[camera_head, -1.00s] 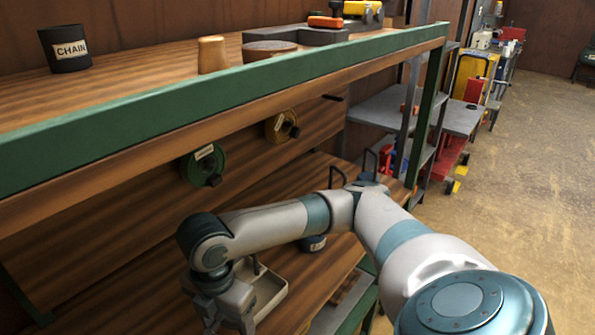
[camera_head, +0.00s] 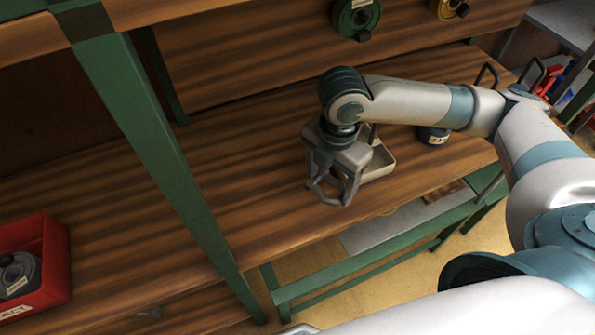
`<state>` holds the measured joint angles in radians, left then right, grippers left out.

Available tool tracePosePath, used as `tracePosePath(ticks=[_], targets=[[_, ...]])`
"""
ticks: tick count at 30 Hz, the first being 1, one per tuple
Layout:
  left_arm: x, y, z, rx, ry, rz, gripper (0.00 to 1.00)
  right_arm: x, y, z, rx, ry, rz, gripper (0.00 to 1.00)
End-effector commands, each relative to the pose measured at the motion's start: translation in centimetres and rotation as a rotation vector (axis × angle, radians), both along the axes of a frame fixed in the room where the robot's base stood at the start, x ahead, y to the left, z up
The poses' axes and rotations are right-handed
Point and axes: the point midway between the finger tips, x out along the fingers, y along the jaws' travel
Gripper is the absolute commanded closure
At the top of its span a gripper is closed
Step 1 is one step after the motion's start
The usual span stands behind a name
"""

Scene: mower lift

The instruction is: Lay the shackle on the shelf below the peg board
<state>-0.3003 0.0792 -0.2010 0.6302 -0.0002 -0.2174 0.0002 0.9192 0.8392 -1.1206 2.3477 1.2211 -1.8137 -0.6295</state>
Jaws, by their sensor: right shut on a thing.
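My right gripper (camera_head: 332,196) hangs over the wooden shelf (camera_head: 240,190) below the peg board (camera_head: 230,50), near the shelf's front edge. Its jaws are shut on a small grey thing, apparently the shackle. Its outline blends with the grey fingers, so I cannot make out its shape or whether it touches the shelf. The peg board rises behind the shelf and carries a green reel (camera_head: 355,17) and a yellow reel (camera_head: 448,8). My left gripper is not in view.
A pale tray (camera_head: 380,162) stands right behind the gripper, with a dark labelled pot (camera_head: 433,135) farther right. A green post (camera_head: 150,145) crosses the left. A red bin (camera_head: 40,262) sits at the lower left. Much of the shelf between post and gripper is bare.

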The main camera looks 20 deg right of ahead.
Motion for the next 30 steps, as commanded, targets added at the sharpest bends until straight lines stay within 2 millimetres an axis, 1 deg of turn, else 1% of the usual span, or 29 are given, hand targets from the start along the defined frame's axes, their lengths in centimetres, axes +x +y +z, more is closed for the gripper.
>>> tracePosePath(ticks=[6, 12, 16, 21, 30], targets=[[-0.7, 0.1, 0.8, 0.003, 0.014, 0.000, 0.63, 2.3, 2.6, -1.9, 0.001, 0.003, 0.001, 0.63], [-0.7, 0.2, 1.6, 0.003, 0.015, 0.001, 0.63, 5.0, 5.3, -4.1, 0.001, 0.003, 0.000, 0.63], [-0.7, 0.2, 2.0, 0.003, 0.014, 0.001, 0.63, 6.5, 6.7, -5.3, 0.001, 0.002, 0.000, 0.63], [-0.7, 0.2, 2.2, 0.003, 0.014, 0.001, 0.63, 7.4, 7.5, -6.2, 0.000, 0.000, 0.001, 0.63], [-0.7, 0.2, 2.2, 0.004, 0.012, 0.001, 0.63, 7.5, 7.6, -6.4, 0.000, 0.000, 0.001, 0.63]])
